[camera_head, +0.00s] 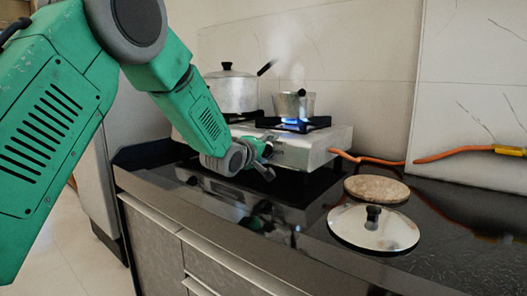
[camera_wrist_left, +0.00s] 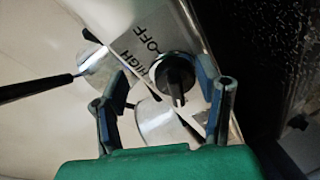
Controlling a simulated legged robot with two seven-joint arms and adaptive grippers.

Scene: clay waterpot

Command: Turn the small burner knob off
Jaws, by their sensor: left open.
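The small burner knob (camera_wrist_left: 177,76) is black and round with a raised grip, on the stove's silver front panel by the printed words OFF and HIGH. My left gripper (camera_wrist_left: 165,88) is open, with one finger on each side of the knob; I cannot tell whether either touches it. In the head view my left gripper (camera_head: 262,158) is at the front of the silver stove (camera_head: 318,150) and hides the knob. A blue flame (camera_head: 293,122) burns under the small pot (camera_head: 296,105) on the right burner. My right gripper is not in view.
A larger lidded pot (camera_head: 232,92) stands on the left burner; vapour rises nearby. An orange gas hose (camera_head: 380,160) runs right from the stove. A round brown board (camera_head: 377,189) and a metal lid (camera_head: 373,227) lie on the black counter (camera_head: 250,215).

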